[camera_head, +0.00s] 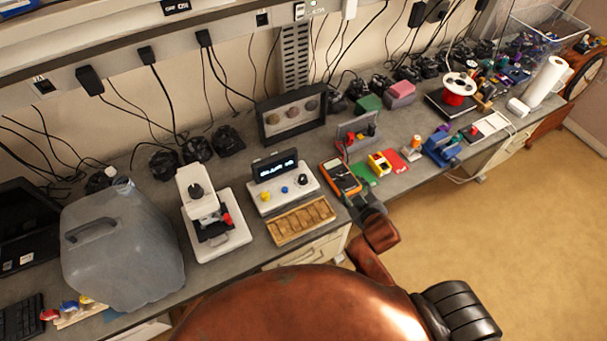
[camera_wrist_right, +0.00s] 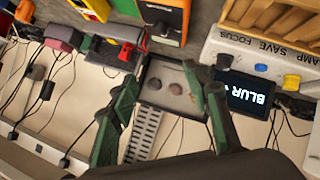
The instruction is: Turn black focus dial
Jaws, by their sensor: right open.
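The black focus dial (camera_head: 302,180) is the right-hand knob on a white control box (camera_head: 283,202) with a lit display (camera_head: 277,170). Blue (camera_head: 284,190) and yellow (camera_head: 265,196) knobs sit to its left. In the right wrist view the box appears upside down. There the black dial (camera_wrist_right: 224,61) is near the FOCUS label, and the display (camera_wrist_right: 247,97) reads "BLUR" with the rest cut off. My right gripper (camera_head: 357,200) is open and empty, to the right of the box. Its green fingers (camera_wrist_right: 163,105) are spread apart in the wrist view, clear of the dial. My left gripper is not in view.
A white microscope (camera_head: 232,238) and grey jug (camera_head: 125,250) stand left of the box. A wooden tray (camera_head: 300,220) lies in front. An orange multimeter (camera_head: 341,178) lies to the right, near my right gripper. A black display frame (camera_head: 291,134) stands behind.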

